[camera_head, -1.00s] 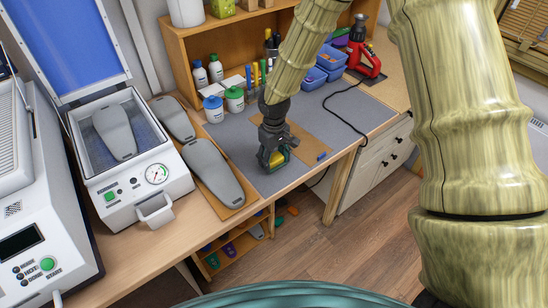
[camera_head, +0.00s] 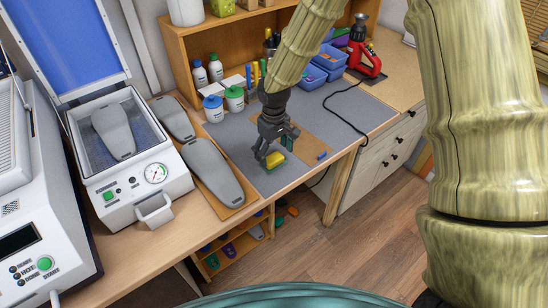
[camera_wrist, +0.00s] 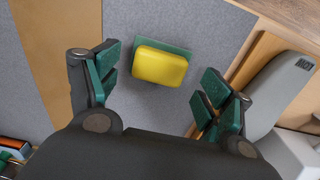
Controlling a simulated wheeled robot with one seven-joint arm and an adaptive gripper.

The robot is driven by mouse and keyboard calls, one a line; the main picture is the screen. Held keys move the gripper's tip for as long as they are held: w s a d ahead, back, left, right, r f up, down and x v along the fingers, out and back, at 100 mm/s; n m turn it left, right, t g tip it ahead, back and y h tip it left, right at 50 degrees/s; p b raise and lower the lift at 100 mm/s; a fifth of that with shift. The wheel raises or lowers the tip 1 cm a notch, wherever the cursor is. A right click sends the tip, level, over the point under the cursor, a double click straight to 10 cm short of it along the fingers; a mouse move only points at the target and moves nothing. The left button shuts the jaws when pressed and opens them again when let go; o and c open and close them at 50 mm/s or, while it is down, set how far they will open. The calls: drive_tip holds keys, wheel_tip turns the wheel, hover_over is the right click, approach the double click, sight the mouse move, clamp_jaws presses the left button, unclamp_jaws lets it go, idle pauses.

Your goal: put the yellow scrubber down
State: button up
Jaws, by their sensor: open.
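The yellow scrubber (camera_head: 275,159), yellow with a green layer beneath, lies on the grey mat (camera_head: 276,182) of the workbench. In the wrist view the scrubber (camera_wrist: 160,66) lies flat beyond the fingertips, its green edge showing around part of the yellow block. My gripper (camera_head: 275,148) is just above it in the head view. In the wrist view my gripper (camera_wrist: 166,92) is open, its green-padded fingers spread wide on both sides and apart from the scrubber.
Grey insoles (camera_head: 213,170) lie on a board left of the mat. The forming press (camera_head: 126,150) stands farther left. A brown board (camera_head: 312,145) lies right of the scrubber. Bottles and blue bins (camera_head: 329,60) stand behind. The bench's front edge is close.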

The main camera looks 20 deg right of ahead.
sight(274, 158)
wheel_tip(274, 158, up, 9)
drive_tip(key=b, duration=0.2)
idle(0.3)
idle(0.4)
